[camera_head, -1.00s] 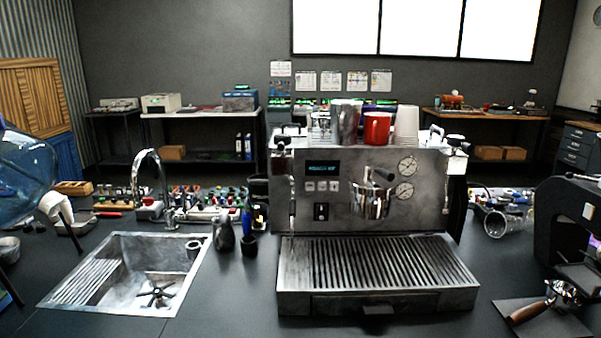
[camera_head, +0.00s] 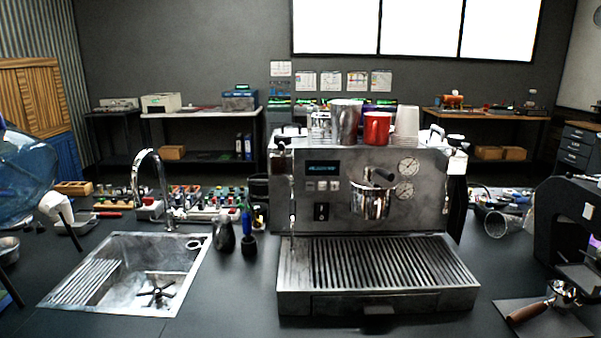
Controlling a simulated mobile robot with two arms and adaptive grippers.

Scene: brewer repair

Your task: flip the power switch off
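The espresso machine (camera_head: 340,205) stands in the middle of the counter. A small black power switch (camera_head: 321,211) sits on its front panel, below the display (camera_head: 323,168) and its buttons. I cannot tell the switch's position at this size. A portafilter (camera_head: 371,198) is fitted in the machine, right of the switch. Nothing covers the switch. Neither of my grippers is in this view.
The drip tray (camera_head: 378,275) juts out in front of the machine. A sink (camera_head: 120,275) with a tall faucet is on the left. A grinder (camera_head: 570,215) and a second portafilter (camera_head: 545,302) are on the right. Cups, including a red mug (camera_head: 377,128), stand on top of the machine.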

